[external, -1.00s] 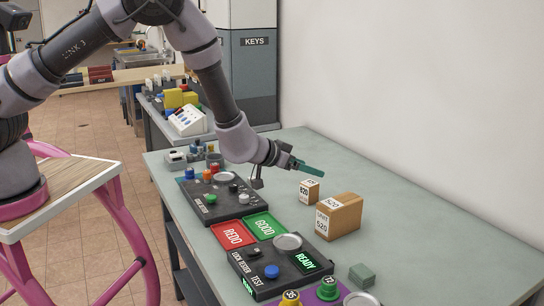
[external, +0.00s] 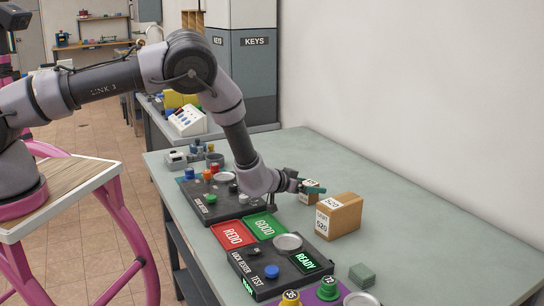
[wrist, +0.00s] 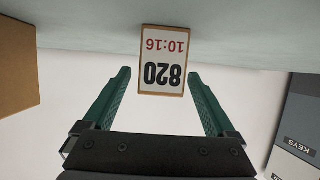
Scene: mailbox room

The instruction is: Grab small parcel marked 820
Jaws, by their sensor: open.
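The small brown parcel (wrist: 163,60) shows in the wrist view with a white label reading 820 and 10:16, upside down in the picture. In the external view the small parcel (external: 308,198) sits on the grey-green bench, partly hidden by my gripper. My gripper (external: 313,188) is level beside it, with green fingers. In the wrist view my gripper (wrist: 160,78) is open, its fingers spread wider than the parcel. The parcel lies centred between the finger lines, close to the tips. I cannot tell whether it is between the pads.
A larger brown parcel (external: 340,216) stands close by; its side shows at the left of the wrist view (wrist: 16,70). A dark control panel (external: 222,197), red tray (external: 232,235) and green tray (external: 264,227) lie nearer. The bench behind the parcels is clear up to the wall.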

